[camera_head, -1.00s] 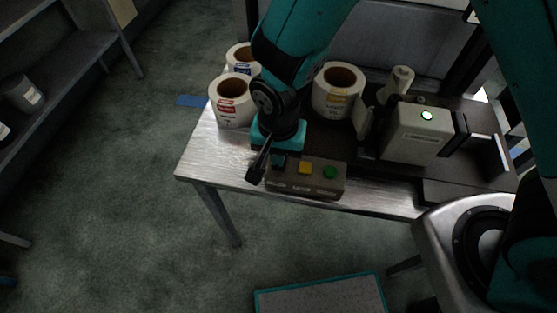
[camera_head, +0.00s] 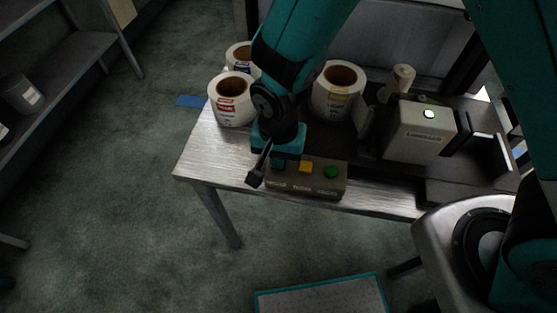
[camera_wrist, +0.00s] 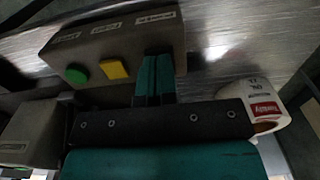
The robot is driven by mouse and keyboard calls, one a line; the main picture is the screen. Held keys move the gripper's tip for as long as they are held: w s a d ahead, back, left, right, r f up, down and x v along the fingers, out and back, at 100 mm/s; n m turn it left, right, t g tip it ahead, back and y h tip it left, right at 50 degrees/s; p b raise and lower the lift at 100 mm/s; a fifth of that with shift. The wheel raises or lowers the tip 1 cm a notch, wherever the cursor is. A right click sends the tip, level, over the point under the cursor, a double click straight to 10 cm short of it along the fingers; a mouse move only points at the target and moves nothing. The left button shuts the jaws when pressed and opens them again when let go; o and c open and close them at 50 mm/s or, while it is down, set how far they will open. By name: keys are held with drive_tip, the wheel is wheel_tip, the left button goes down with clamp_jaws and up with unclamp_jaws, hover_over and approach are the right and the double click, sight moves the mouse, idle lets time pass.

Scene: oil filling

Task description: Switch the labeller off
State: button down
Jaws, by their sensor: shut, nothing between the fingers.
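The box has a green round button (camera_head: 331,172) and a yellow square button (camera_head: 306,167); both also show in the wrist view, green (camera_wrist: 77,74) and yellow (camera_wrist: 114,69). My gripper (camera_wrist: 155,62) is shut and empty, its teal fingertips over the box's end beyond the yellow button. Whatever is at that spot is hidden by the fingers. Contact cannot be told.
Label rolls stand close behind my gripper: one at the left (camera_head: 232,105), one behind it (camera_head: 240,58), and one at the middle (camera_head: 337,95). A metal table (camera_head: 205,160) bears them. A shelf (camera_head: 60,70) stands at the far left. The floor in front is mostly clear.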

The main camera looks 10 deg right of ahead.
drive_tip(key=shift+f+b, duration=0.4)
drive_tip(key=shift+f, duration=0.2)
drive_tip(key=shift+r, duration=0.1)
wheel_tip(320, 180, up, 7)
drive_tip(key=p, duration=0.6)
idle(0.7)
drive_tip(key=shift+d+r, duration=0.1)
drive_tip(key=shift+r, duration=0.2)
drive_tip(key=s+d+r+n+y, duration=0.1)
drive_tip(key=s+d+r+n, duration=0.2)
drive_tip(key=r, duration=0.4)
drive_tip(key=s+d+r+n+y, duration=0.1)
drive_tip(key=s+d+r+n, duration=0.2)
drive_tip(key=r, duration=0.5)
drive_tip(key=s+d+r+n+y, duration=0.2)
drive_tip(key=s+d+r+n, duration=0.1)
drive_tip(key=r, duration=0.5)
drive_tip(key=shift+s+d+r+n, duration=0.25)
drive_tip(key=shift+s+n, duration=0.4)
drive_tip(key=shift+n, duration=0.35)
